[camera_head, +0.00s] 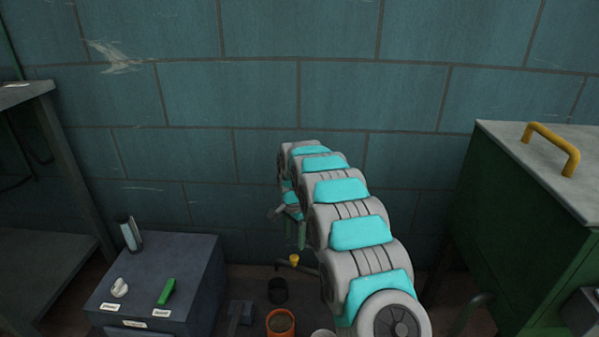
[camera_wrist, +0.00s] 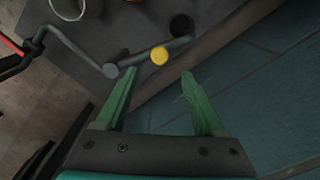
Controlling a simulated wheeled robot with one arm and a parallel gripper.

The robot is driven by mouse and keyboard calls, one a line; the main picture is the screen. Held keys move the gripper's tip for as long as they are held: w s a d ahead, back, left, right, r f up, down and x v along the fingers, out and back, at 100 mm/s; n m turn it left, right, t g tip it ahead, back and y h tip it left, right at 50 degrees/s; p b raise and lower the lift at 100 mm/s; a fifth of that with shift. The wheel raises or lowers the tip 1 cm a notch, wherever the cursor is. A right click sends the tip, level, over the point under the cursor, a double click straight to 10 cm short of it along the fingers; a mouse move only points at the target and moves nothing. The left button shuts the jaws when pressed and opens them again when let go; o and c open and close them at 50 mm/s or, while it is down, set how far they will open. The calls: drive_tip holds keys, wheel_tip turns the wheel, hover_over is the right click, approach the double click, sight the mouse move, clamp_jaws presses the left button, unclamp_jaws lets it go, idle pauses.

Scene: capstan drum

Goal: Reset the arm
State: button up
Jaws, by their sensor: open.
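My gripper (camera_wrist: 160,73) is open in the wrist view, with its two green fingers apart and nothing between them. A yellow knob (camera_wrist: 159,56) on a grey bent rod (camera_wrist: 78,48) lies just beyond the fingertips in that view; I cannot tell the exact gap. In the head view my grey and cyan arm reaches forward from the lower right toward the wall. My gripper (camera_head: 295,236) hangs at its far end, partly hidden by the arm, with the yellow knob (camera_head: 294,259) below it.
A dark box (camera_head: 203,285) with a white knob (camera_head: 119,288) and green lever (camera_head: 166,291) stands left. Orange (camera_head: 280,323) and black (camera_head: 277,290) containers sit low in the middle. A green cabinet (camera_head: 510,225) with yellow handle (camera_head: 553,147) stands right. A tiled wall (camera_head: 290,95) is behind.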

drive_tip(key=s+d+r+n, duration=0.2)
drive_tip(key=s+d+r, duration=0.2)
drive_tip(key=s+r, duration=0.3)
drive_tip(key=s+d+r+n+g+p, duration=0.1)
drive_tip(key=s+d+r, duration=0.35)
drive_tip(key=s, duration=0.35)
drive_tip(key=s+d+r+n, duration=0.2)
drive_tip(key=s+d+r, duration=0.2)
drive_tip(key=s+r, duration=0.35)
drive_tip(key=s+d+n, duration=0.2)
drive_tip(key=s+d, duration=0.1)
drive_tip(key=s, duration=1.1)
drive_tip(key=s+d+n, duration=0.2)
drive_tip(key=s+d, duration=0.1)
drive_tip(key=s, duration=1.2)
drive_tip(key=shift+r+n+g+p, duration=0.3)
drive_tip(key=shift+r+g+p, duration=0.1)
drive_tip(key=shift+r+p, duration=0.05)
